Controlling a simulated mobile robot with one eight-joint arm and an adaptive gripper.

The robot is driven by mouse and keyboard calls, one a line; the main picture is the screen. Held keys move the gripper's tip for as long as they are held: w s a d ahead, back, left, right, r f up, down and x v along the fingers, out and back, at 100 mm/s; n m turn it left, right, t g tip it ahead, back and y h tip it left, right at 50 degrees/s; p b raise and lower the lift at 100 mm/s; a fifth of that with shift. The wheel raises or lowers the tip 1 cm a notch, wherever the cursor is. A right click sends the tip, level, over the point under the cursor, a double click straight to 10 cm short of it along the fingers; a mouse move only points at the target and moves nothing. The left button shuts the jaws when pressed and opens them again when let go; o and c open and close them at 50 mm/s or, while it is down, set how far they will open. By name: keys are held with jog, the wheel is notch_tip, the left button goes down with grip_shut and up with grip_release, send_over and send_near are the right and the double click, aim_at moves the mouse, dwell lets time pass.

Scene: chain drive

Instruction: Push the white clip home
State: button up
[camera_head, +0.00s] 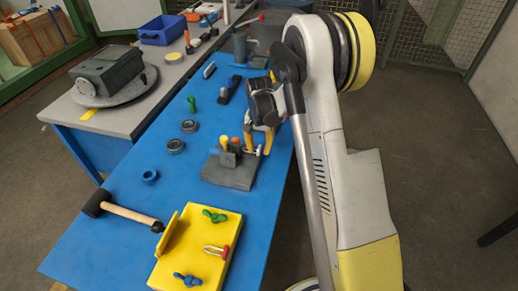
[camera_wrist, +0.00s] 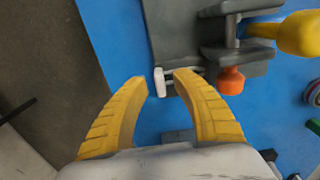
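The white clip (camera_wrist: 160,82) shows in the wrist view at the edge of a dark grey fixture (camera_wrist: 168,25), with short metal pins beside it. My gripper (camera_wrist: 161,79) is open. Its two yellow fingers stand on either side of the clip, the right fingertip closer to it than the left. I cannot tell whether either finger touches it. In the head view my gripper (camera_head: 258,142) is at the right side of the fixture (camera_head: 230,176), and the clip is too small to make out there. The fixture carries a yellow knob (camera_wrist: 298,33) and an orange knob (camera_wrist: 231,80).
The fixture stands on a blue bench (camera_head: 130,190). A yellow tray (camera_head: 232,240) with a green, a blue and a red-handled item lies in front, beside a mallet (camera_head: 125,210). Dark rings (camera_head: 176,146) lie to the left. Floor shows past the bench's right edge.

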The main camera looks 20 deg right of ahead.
grip_shut()
jog(key=w+a, duration=0.2)
jog(key=shift+a, duration=0.35)
jog(key=shift+d, duration=0.1)
grip_release()
jog(key=shift+w, duration=0.15)
notch_tip(320, 180, up, 12)
dwell(0.4)
